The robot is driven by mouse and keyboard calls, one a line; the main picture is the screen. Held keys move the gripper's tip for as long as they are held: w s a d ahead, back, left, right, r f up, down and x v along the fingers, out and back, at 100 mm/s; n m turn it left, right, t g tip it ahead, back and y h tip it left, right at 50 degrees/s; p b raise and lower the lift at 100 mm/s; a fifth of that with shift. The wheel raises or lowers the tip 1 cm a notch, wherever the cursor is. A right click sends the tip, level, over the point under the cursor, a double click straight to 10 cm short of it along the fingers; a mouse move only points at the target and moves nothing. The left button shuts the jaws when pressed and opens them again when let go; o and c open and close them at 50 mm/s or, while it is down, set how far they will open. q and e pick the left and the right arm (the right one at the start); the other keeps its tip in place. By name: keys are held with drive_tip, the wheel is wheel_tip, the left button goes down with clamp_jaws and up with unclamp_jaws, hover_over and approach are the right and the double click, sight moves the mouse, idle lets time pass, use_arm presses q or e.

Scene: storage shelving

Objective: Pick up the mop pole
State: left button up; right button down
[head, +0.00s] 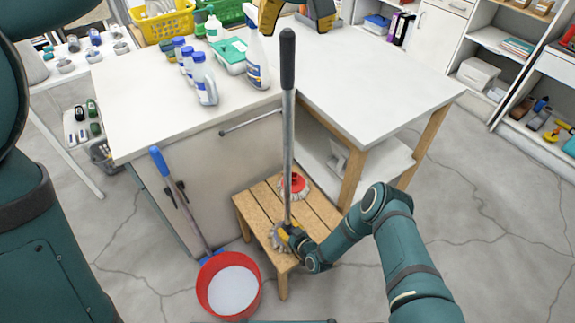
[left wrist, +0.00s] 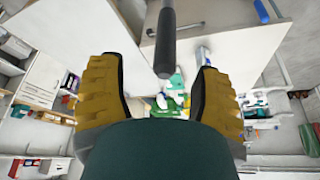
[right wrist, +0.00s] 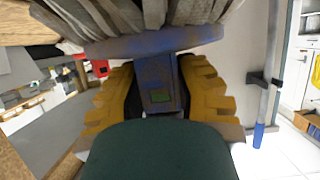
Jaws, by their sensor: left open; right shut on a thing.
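The mop pole (head: 288,150) stands nearly upright, grey with a black grip at its top. Its grey mop head (head: 279,238) is at the wooden stool. My right gripper (head: 292,236) is shut on the pole's low end, just above the mop head. In the right wrist view the yellow fingers close around its blue-grey socket (right wrist: 158,75), with mop strands beyond. My left gripper (head: 296,12) is open and empty at the top of the head view, above the black grip. In the left wrist view the black grip (left wrist: 166,35) shows between and beyond the open fingers.
A white table with a cabinet front (head: 140,108) stands behind the pole, holding several bottles (head: 203,80) and baskets. A red bucket (head: 228,285) and a blue-handled tool (head: 178,190) stand left of the stool (head: 255,206). A red-and-white brush (head: 294,184) lies on the stool. Floor at right is clear.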

sight(287, 53)
use_arm(q)
drive_tip(key=x, duration=0.2)
drive_tip(key=shift+w+f, duration=0.15)
drive_tip(key=shift+f, duration=0.25)
drive_tip(key=shift+w+a+x, duration=0.1)
drive_tip(key=shift+a+x, duration=0.15)
drive_tip(key=shift+x, duration=1.1)
drive_tip(key=shift+w+a+x, duration=0.1)
drive_tip(key=shift+a+x, duration=0.1)
drive_tip(key=shift+x, duration=1.1)
drive_tip(key=shift+r, duration=0.15)
clamp_jaws()
